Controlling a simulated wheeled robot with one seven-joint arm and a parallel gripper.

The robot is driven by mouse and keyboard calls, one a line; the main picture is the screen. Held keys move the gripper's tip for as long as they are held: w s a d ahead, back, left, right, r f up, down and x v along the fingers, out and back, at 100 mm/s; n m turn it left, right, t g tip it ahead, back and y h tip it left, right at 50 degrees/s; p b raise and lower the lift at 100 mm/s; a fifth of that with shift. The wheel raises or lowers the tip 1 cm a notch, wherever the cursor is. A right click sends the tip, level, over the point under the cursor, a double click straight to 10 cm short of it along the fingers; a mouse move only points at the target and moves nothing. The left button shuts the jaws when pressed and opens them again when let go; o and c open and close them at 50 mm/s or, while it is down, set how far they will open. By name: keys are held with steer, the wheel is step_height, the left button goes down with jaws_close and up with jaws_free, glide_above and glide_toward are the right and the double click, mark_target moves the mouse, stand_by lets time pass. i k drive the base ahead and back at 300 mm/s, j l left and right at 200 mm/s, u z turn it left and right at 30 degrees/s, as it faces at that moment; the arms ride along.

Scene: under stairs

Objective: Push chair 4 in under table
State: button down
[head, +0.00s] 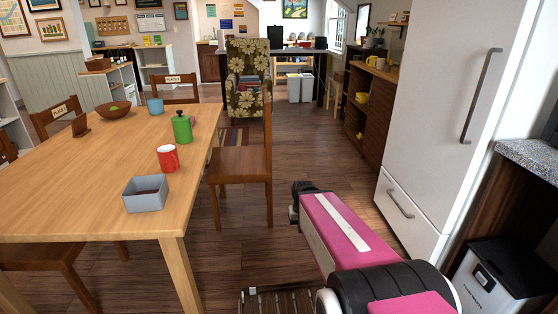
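A wooden table (70,187) fills the left side of the head view. A brown wooden chair (239,163) stands at its right side, upright and pulled out, with its seat edge near the table edge and its back to the right. I see no number on it. Other chairs are at the far end (181,88), at the far left (57,116) and at the near side (42,257). The two far chairs bear small labels, too small to read surely. My pink and black arm is right of the pulled-out chair, with floor between them. My gripper cannot be made out.
The table holds a grey tray (146,206), a red mug (168,157), a green canister (182,127), a blue cup (155,106) and a brown bowl (113,112). A white fridge (432,100) and a bin (500,285) stand right. A floral armchair (247,75) is behind. Wooden floor (318,148) is clear between.

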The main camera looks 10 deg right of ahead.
mark_target(251, 164)
steer(key=i+l, duration=0.3)
steer(key=i, duration=0.2)
steer(key=i+l, duration=0.25)
steer(key=i, duration=0.25)
steer(key=i+l, duration=0.3)
steer(key=i, duration=0.2)
steer(key=i+l, duration=0.3)
steer(key=i, duration=0.25)
